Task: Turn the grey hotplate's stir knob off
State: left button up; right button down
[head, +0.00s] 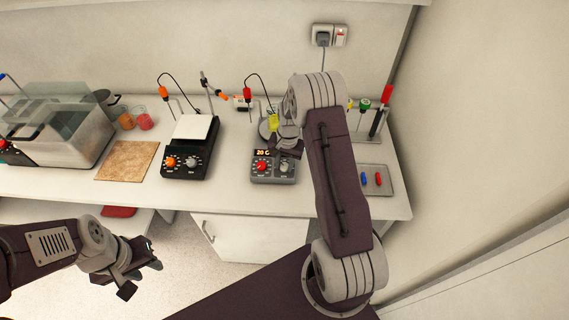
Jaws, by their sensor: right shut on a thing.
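The grey hotplate (258,179) stands near the front of the bench, with a lit display reading about 20 C. Its front has a red knob (262,166) on the left and a grey stir knob (284,168) on the right. My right gripper (286,154) comes down over the hotplate's right side and is shut at the stir knob, with its fingers hiding the knob's upper part. The exact contact is too small to see. My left gripper (143,276) is open and empty, low in front of the bench.
A black hotplate (184,173) with orange and grey knobs stands to the left. Farther left are a cork mat (126,161), jars and a glass-lidded bath (72,130). A grey tray (377,188) with coloured pieces lies right of my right arm.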

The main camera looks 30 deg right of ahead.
jog(key=n+h, duration=0.1)
jog(key=n, duration=0.3)
jog(key=shift+a+g, duration=0.1)
jog(key=shift+g, duration=0.3)
jog(key=shift+w+n+h, duration=0.1)
jog(key=shift+n+h, duration=0.7)
jog(key=shift+n, duration=1.8)
jog(key=shift+r, duration=0.1)
jog(key=c, duration=1.1)
grip_release()
jog(key=shift+o, duration=0.2)
